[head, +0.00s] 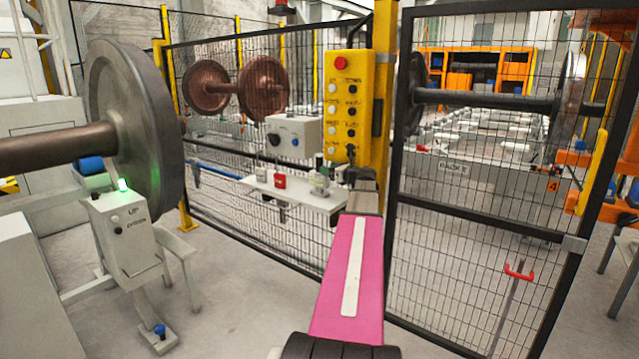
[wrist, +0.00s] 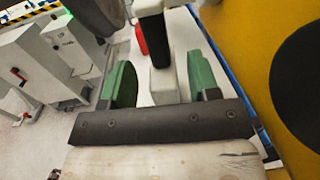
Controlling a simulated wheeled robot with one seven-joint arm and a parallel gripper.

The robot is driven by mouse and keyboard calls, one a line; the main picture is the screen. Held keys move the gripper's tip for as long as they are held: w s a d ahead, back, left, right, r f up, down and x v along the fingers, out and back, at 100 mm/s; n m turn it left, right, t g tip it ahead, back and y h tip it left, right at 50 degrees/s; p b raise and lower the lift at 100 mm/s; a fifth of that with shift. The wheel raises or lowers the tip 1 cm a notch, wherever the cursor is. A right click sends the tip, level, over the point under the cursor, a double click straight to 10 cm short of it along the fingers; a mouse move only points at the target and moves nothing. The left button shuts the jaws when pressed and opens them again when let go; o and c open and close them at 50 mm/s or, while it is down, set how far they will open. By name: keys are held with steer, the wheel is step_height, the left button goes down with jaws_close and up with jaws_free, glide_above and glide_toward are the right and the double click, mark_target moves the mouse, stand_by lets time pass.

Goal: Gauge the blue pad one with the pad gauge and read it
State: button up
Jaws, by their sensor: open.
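My gripper (wrist: 161,82) is open in the wrist view, with one green finger on each side of a pale upright block with a black top (wrist: 163,82). The fingers look apart from the block. I cannot tell for sure that this block is the pad gauge. In the head view my gripper (head: 322,172) is at the right end of a white shelf (head: 300,192), partly merged with the small things there. A blue block (head: 90,165) sits under the axle by the left wheel; I cannot tell whether it is blue pad one.
A red item (head: 280,181) stands on the shelf; it also shows in the wrist view (wrist: 140,37). Behind are a grey box with knobs (head: 293,137), a yellow button panel (head: 342,105) and mesh fence. A grey box post (head: 125,235) with a green light stands left. Floor between is clear.

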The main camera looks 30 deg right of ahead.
steer(key=x, duration=0.4)
steer(key=shift+w+a+r, duration=0.1)
steer(key=shift+w+a, duration=0.05)
steer(key=shift+w, duration=0.15)
steer(key=shift+c, duration=0.3)
jaws_close()
steer(key=shift+s+r, duration=0.1)
steer(key=shift+r, duration=0.05)
